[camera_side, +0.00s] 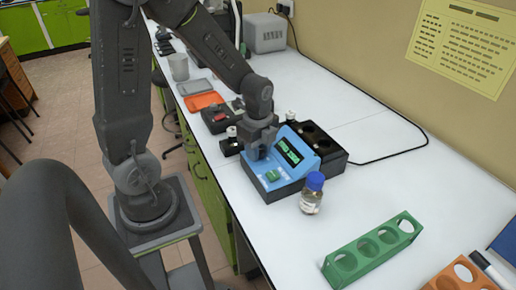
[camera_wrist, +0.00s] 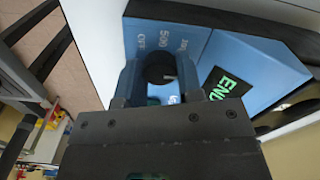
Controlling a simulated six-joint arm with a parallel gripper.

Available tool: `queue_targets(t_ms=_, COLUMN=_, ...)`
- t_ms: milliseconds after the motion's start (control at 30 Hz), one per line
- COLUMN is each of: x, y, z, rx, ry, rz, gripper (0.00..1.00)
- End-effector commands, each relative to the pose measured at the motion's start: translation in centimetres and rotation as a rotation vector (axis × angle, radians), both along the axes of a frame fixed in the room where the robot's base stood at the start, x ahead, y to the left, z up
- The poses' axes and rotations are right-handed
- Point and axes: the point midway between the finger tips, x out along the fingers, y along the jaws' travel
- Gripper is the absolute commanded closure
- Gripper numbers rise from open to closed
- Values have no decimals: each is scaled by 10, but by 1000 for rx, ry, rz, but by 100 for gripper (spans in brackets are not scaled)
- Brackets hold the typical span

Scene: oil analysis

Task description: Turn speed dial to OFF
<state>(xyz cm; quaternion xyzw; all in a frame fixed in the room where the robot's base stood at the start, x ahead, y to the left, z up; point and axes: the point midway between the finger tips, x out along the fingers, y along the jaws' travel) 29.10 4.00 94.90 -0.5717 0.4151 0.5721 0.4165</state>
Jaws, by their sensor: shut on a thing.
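A blue and black instrument (camera_side: 309,147) sits on the white bench, with a lit green display (camera_side: 288,151) and a green button (camera_side: 272,175) on its front. The display reads END in the wrist view (camera_wrist: 225,85). In the side view my gripper (camera_side: 259,150) covers the dial.
A blue-capped bottle (camera_side: 312,192) stands just right of the instrument. A green rack (camera_side: 345,263) and an orange rack (camera_side: 443,283) lie nearer the front. Behind my gripper are a dark device with a red part (camera_side: 217,117) and an orange tray (camera_side: 203,101).

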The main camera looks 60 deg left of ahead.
Motion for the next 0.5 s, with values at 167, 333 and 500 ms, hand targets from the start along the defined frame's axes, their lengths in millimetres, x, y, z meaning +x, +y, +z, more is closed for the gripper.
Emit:
queue_targets(t_ms=167, x=1, y=0, z=0, rx=1, ry=-2, rz=18, gripper=90)
queue_targets(t_ms=333, x=1, y=0, z=0, rx=-1, ry=-1, rz=82, gripper=90)
queue_targets(t_ms=500, x=1, y=0, z=0, rx=-2, ry=-1, rz=201, gripper=90)
